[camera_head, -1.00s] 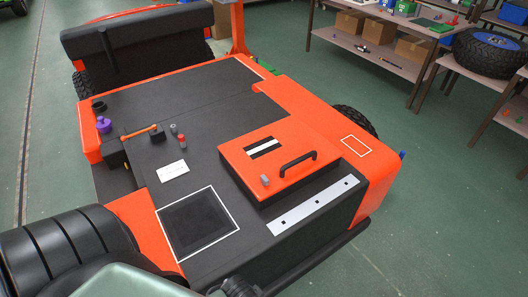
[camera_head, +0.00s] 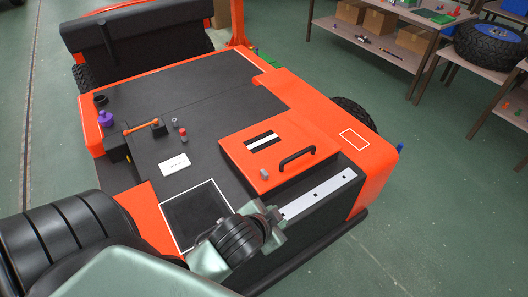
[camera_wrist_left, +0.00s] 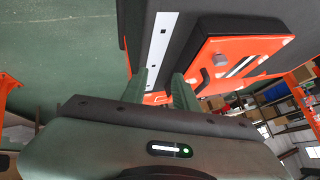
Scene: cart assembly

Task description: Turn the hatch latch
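The orange hatch (camera_head: 290,162) is a raised square lid with a black handle (camera_head: 297,158) on the right part of the dark cart deck. The hatch latch, a small grey knob (camera_head: 265,173), stands at the hatch's near left corner. My left gripper (camera_head: 274,213) is in front of that corner, just short of the latch and apart from it. In the left wrist view its two fingers (camera_wrist_left: 161,88) are spread with nothing between them, and the hatch (camera_wrist_left: 215,50) lies beyond them. My right gripper is not in view.
A silver strip with holes (camera_head: 320,193) runs along the front edge, partly behind my left gripper. A white-framed dark square (camera_head: 197,212) lies left of it. A white card (camera_head: 174,164), a red-topped peg (camera_head: 182,134) and a purple knob (camera_head: 105,118) sit farther left.

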